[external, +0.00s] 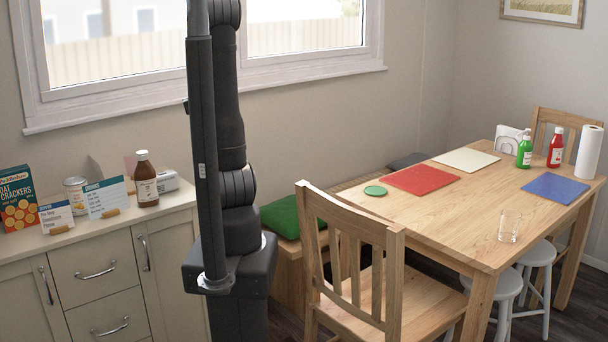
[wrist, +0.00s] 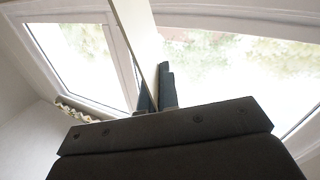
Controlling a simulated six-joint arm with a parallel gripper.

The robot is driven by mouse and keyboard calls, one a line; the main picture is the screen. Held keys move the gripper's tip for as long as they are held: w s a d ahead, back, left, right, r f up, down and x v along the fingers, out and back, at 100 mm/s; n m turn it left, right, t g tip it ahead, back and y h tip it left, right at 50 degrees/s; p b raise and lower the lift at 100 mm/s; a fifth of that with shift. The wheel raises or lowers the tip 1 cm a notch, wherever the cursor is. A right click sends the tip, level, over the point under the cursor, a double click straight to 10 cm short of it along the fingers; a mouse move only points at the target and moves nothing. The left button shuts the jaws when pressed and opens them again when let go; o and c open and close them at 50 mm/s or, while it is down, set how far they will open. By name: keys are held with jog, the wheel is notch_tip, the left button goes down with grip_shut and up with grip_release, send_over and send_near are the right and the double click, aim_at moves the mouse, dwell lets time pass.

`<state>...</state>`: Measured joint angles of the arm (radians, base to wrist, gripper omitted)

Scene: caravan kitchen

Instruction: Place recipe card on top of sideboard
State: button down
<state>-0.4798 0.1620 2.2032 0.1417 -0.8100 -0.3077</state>
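Two recipe cards stand in small wooden holders on the sideboard (external: 28,254) in the external view. One card (external: 58,216) is at the front left and the other card (external: 106,197) is to its right. My gripper (wrist: 157,92) shows only in the wrist view, against the window; it is outside the external view. Its two dark fingers are close together. A thin pale edge runs down to them, and I cannot tell whether it is a card held edge-on or part of the window frame.
A cracker box (external: 18,199), a can (external: 76,193), a brown bottle (external: 146,180) and a white device (external: 167,181) crowd the sideboard. My arm rises beside its right end. A wooden chair (external: 352,270) and the dining table (external: 455,222) stand on the right.

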jog(key=s+a+n+g+y, duration=0.2)
jog(key=s+a+n+y, duration=0.1)
jog(key=s+a, duration=0.6)
jog(key=s+a+n+g+y, duration=0.2)
jog(key=s+a+y, duration=0.3)
jog(key=a, duration=0.7)
jog(key=s+a+n+g+y, duration=0.1)
jog(key=s+a+n+g, duration=0.3)
jog(key=s, duration=0.7)
jog(key=s+a+g+y, duration=0.1)
jog(key=s+a+g, duration=0.1)
jog(key=s+a, duration=0.65)
jog(key=s+d+f, duration=0.1)
jog(key=f, duration=1)
jog(key=d+f, duration=0.2)
jog(key=f, duration=1)
jog(key=shift+s+f, duration=0.15)
jog(key=shift+s, duration=0.2)
jog(key=c, duration=2.1)
grip_release()
jog(key=shift+f, duration=0.15)
jog(key=o, duration=0.4)
